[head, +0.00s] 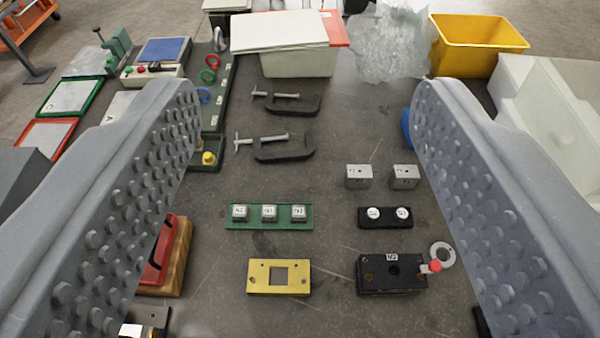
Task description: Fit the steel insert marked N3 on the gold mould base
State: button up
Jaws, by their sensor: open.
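The gold mould base (257,289) lies flat at the lower middle, with a square opening in its centre that looks empty. Behind it, a green holder (234,222) carries three small steel inserts in a row. The right insert (299,212) seems to be marked N3, though the lettering is small. The left insert (239,213) and the middle insert (269,213) have other marks that I cannot read surely. My gripper (308,90) is wide open and empty. Its two studded fingers frame the scene on the left and right, with the holder and the gold base between them.
A black mould base (375,284) marked M2 stands right of the gold one, with a red-tipped part and a ring (442,254) beside it. A black holder (385,222) with two round inserts and two steel blocks (359,177) (404,177) lie behind. Clamps (283,148) lie farther back.

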jog(key=w+f+m+g+p, duration=0.1)
jog(key=w+f+m+g, duration=0.25)
jog(key=w, duration=0.55)
jog(key=m+g+p, duration=0.5)
jog(key=m+g, duration=0.7)
jog(key=m, duration=0.3)
send_over(300, 210)
notch_tip(300, 210, down, 38)
jog(key=shift+n, duration=0.25)
notch_tip(300, 210, down, 13)
jog(key=shift+f+p, duration=0.1)
jog(key=shift+p, duration=0.4)
jog(key=c, duration=1)
jog(key=shift+c, duration=1.4)
